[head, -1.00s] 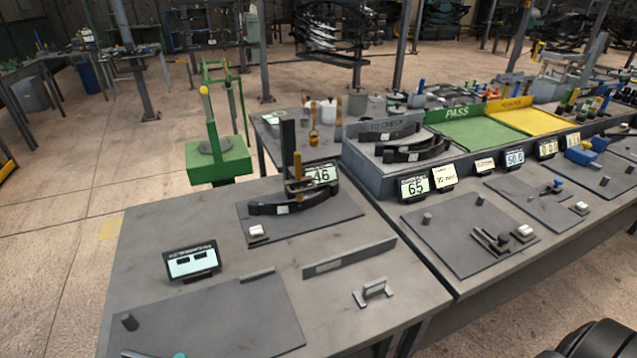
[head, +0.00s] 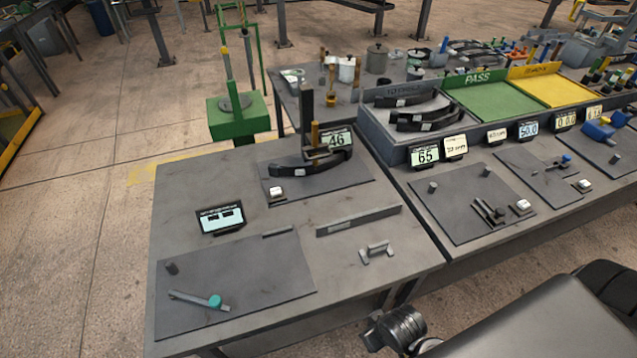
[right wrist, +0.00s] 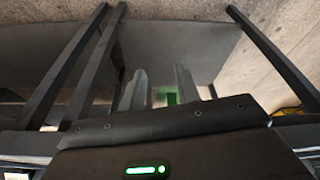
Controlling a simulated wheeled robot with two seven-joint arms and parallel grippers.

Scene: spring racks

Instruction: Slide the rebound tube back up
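A test station with a dark upright post (head: 304,108) stands on the near table. Beside the post is a short gold upright tube (head: 315,134), which looks like the rebound tube. Its lower end is close to a black curved leaf spring (head: 330,169) on a dark plate; I cannot tell whether they touch. A display reading 46 (head: 336,139) stands just behind. In the right wrist view my right gripper (right wrist: 160,88) shows two grey fingers set apart with nothing held between them. It is away from the tube. My left gripper is not in view.
The near table (head: 220,175) also holds a tilted screen (head: 221,219), a long grey bar (head: 358,221), a small handle (head: 376,252) and a plate with a teal-tipped lever (head: 215,301). A second bench (head: 440,252) adjoins at right, with green PASS and yellow trays.

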